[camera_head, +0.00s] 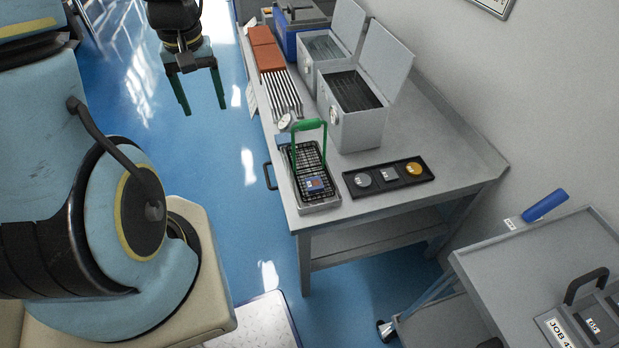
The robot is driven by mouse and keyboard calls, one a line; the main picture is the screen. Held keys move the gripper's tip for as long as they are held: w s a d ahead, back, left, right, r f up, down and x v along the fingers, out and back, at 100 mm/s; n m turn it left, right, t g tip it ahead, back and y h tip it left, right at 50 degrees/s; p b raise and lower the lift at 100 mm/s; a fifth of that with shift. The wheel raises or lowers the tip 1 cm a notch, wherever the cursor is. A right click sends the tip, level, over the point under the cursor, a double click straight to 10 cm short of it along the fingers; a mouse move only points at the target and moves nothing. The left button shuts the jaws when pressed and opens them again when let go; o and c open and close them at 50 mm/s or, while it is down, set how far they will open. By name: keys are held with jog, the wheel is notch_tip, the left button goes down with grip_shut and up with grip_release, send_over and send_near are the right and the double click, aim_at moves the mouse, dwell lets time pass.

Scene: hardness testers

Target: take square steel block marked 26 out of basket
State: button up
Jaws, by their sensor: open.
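A black wire basket (308,160) with a raised green handle (324,141) stands in a light tray at the front left end of the grey table (400,203). A small blue and reddish item (314,184) shows in the basket's near end; any steel blocks inside are too small to make out. A black tray (350,190) beside the basket bears a round silver piece, a small square piece marked with digits (388,174) I cannot read surely, and a round yellow piece (413,168). My gripper (202,108) is open and empty above the floor, left of the table and apart from the basket.
Two grey boxes with raised lids (362,134) stand behind the basket. A grey cart (510,262) stands at lower right. Blue floor is free left of the table.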

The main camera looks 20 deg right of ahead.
jog(key=d+f+b, duration=0.2)
jog(key=d+f, duration=0.7)
jog(key=d, duration=0.1)
jog(key=g, duration=0.1)
send_over(314, 182)
jog(key=f, duration=1.4)
jog(key=shift+s+a+f, duration=0.1)
jog(key=shift+s, duration=0.15)
jog(key=shift+w+f+p, duration=0.15)
jog(key=shift+f+p, duration=0.35)
jog(key=shift+f, duration=1.05)
jog(key=shift+w+f+p, duration=0.15)
jog(key=shift+f+p, duration=0.35)
jog(key=shift+f, duration=1)
grip_shut()
